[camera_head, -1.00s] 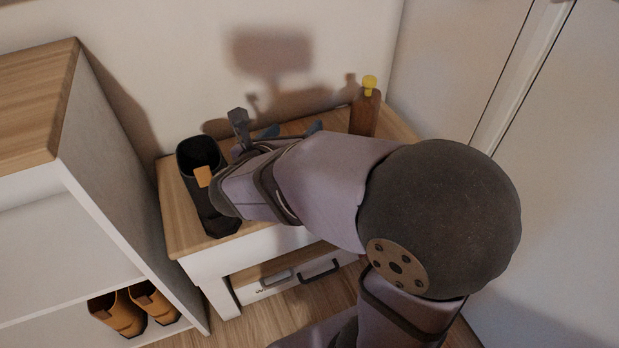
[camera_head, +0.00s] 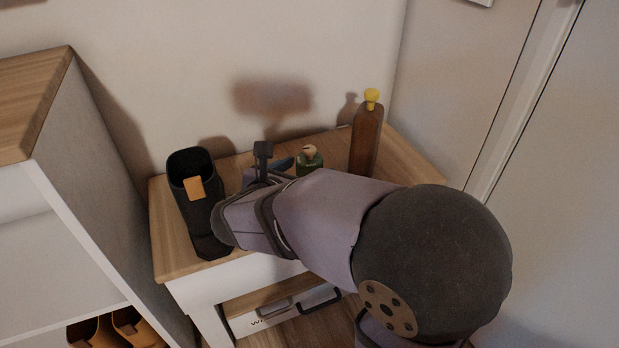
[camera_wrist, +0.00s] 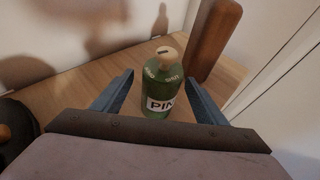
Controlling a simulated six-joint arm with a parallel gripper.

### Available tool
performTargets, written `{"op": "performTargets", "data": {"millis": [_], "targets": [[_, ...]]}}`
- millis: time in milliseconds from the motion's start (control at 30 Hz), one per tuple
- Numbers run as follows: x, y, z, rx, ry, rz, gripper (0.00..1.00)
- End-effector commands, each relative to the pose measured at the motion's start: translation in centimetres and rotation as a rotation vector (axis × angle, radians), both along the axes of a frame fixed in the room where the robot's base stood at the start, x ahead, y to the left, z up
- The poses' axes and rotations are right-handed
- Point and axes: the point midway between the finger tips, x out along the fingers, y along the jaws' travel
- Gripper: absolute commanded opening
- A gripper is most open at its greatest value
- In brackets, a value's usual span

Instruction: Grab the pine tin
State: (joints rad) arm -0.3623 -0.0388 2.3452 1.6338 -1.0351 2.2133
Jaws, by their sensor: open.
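The pine tin is a green container (camera_wrist: 161,84) with a tan knob on top and a white label reading "PIN", upright on the wooden table top. In the wrist view it stands ahead of my gripper (camera_wrist: 158,92), between the lines of its two blue fingers. The fingers are open and apart, with nothing visibly held. In the head view the tin (camera_head: 310,160) shows just beyond my gripper (camera_head: 281,163), partly hidden behind my arm. I cannot tell how far the tin is from the fingertips.
A brown bottle with a yellow cap (camera_head: 366,138) stands right of the tin and close to it. A wall is behind the table (camera_head: 168,232); a shelf unit (camera_head: 105,190) is at left.

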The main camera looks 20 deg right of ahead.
Motion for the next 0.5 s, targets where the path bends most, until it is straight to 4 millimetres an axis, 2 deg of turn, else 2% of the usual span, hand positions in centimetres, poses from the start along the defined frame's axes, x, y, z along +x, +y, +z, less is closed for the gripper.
{"op": "performTargets", "data": {"millis": [167, 500], "targets": [[0.5, -0.7, -0.4, 0.001, -0.001, -0.003, 0.66], [2.9, -3.5, -1.7, 0.0, 0.0, -0.001, 0.66]]}}
